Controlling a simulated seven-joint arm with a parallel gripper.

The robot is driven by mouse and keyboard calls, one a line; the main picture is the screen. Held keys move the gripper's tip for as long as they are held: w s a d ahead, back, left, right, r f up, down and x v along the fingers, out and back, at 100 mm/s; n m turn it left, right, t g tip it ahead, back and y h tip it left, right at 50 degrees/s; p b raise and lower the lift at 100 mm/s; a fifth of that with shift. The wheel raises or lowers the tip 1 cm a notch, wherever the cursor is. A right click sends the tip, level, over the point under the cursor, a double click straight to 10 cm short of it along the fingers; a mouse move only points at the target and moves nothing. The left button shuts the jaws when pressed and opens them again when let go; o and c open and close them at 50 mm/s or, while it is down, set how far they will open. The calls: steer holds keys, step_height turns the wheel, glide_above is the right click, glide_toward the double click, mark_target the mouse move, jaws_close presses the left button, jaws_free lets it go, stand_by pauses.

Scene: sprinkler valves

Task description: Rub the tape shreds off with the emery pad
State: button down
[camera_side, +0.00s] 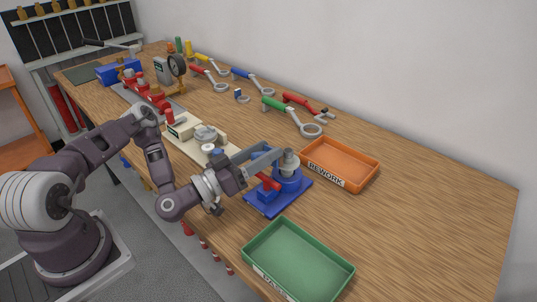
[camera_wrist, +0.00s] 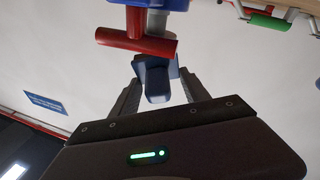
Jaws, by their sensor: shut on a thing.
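My gripper (camera_side: 267,167) reaches from the left to a blue stand (camera_side: 266,203) with a grey cylindrical top (camera_side: 289,160). In the wrist view, its two grey fingers are shut on a small blue block (camera_wrist: 157,82), which looks like the emery pad's grip. A red T-shaped part (camera_wrist: 136,41) and a grey post (camera_wrist: 157,21) show just beyond the block. The red part also shows on the stand in the side view (camera_side: 268,181). I cannot tell whether the pad touches the post. The tape shreds cannot be made out.
An orange tray marked REWORK (camera_side: 357,172) stands right of the stand, and a green tray (camera_side: 330,260) stands in front. Wrenches, including a green-handled one (camera_side: 277,105), lie along the wall side. The bench at right is clear.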

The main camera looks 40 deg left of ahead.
steer(key=shift+s, duration=0.1)
steer(key=s, duration=0.7)
steer(key=shift+s, duration=0.4)
